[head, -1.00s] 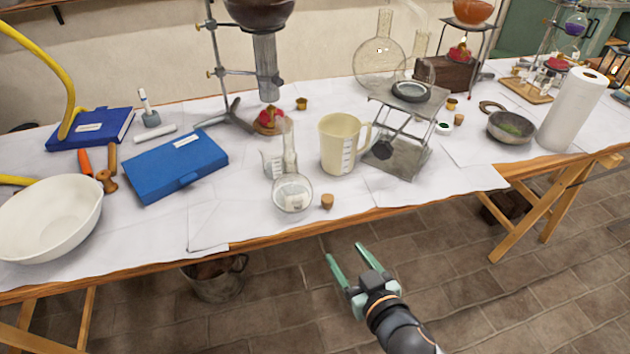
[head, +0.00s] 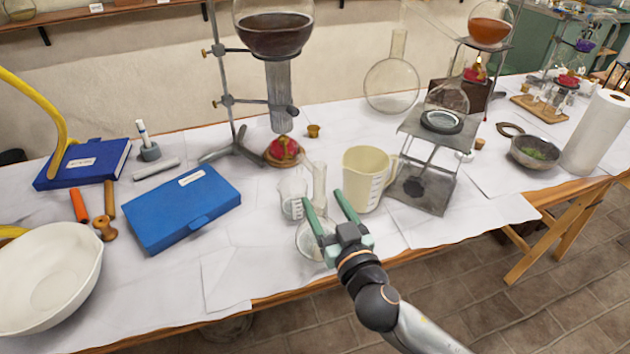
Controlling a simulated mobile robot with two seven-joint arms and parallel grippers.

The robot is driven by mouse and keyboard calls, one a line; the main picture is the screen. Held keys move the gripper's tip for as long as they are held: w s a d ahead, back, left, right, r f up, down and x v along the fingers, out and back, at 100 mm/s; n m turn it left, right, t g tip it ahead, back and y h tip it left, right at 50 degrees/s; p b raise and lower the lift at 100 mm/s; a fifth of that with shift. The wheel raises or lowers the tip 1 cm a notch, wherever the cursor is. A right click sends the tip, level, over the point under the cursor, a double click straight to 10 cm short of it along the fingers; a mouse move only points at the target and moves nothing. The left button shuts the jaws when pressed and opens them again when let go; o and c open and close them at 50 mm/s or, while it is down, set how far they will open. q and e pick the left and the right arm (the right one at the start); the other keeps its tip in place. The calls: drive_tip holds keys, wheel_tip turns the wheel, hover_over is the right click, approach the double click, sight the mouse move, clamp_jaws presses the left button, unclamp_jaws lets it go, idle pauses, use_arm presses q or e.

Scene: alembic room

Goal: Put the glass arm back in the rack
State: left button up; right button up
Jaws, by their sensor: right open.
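My right gripper (head: 325,200) is open and empty, over the front of the table, in front of the glassware. A slim upright glass tube (head: 319,180) stands just beyond its fingertips, next to a small glass beaker (head: 292,194). A round glass dish or jar (head: 307,240) is partly hidden behind the gripper. I cannot tell which glass piece is the glass arm. A low wooden rack (head: 528,106) with several small glass pieces stands at the far right, and it may be the rack. My left gripper is not in view.
A cream measuring jug (head: 362,180) stands right of the gripper, beside a metal stand (head: 425,178). A blue case (head: 180,208) and a white bowl (head: 45,278) are at left. A retort stand (head: 222,90) rises behind. The front cloth left of the gripper is clear.

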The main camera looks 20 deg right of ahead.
drive_tip(key=w, duration=0.6)
drive_tip(key=shift+w+a+p, duration=0.1)
drive_tip(key=shift+w+p, duration=0.15)
drive_tip(key=shift+p, duration=0.1)
drive_tip(key=shift+c, duration=0.2)
clamp_jaws()
